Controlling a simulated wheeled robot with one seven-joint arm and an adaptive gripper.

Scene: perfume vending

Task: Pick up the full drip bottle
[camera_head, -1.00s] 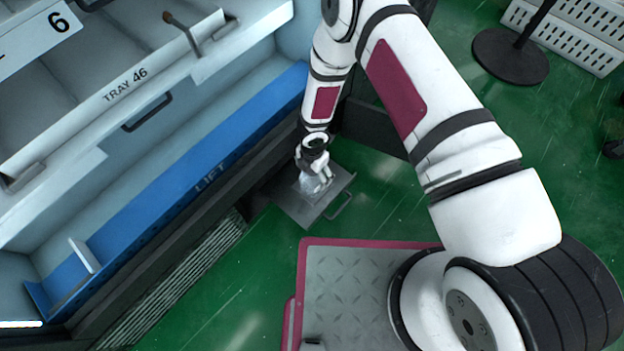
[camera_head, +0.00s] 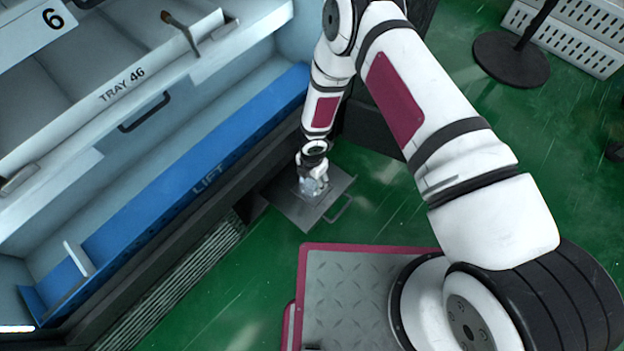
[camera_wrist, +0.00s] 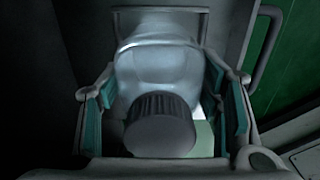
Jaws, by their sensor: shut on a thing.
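The drip bottle (camera_wrist: 155,75) is clear and pale with a dark ribbed cap (camera_wrist: 160,125). In the wrist view it lies between the two teal-padded fingers of my gripper (camera_wrist: 160,112), with its cap toward the camera. My gripper is shut on it. In the head view my gripper (camera_head: 313,181) is low over the grey drawer, and the bottle (camera_head: 310,187) shows as a small pale shape at the fingers. I cannot tell how full it is or whether it touches the drawer floor.
The grey drawer (camera_head: 295,211) with a handle (camera_head: 340,209) stands out from the machine's base. The blue LIFT shelf (camera_head: 160,205) and tray 46 (camera_head: 80,110) are at the left. A black round stand base (camera_head: 512,60) is at upper right.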

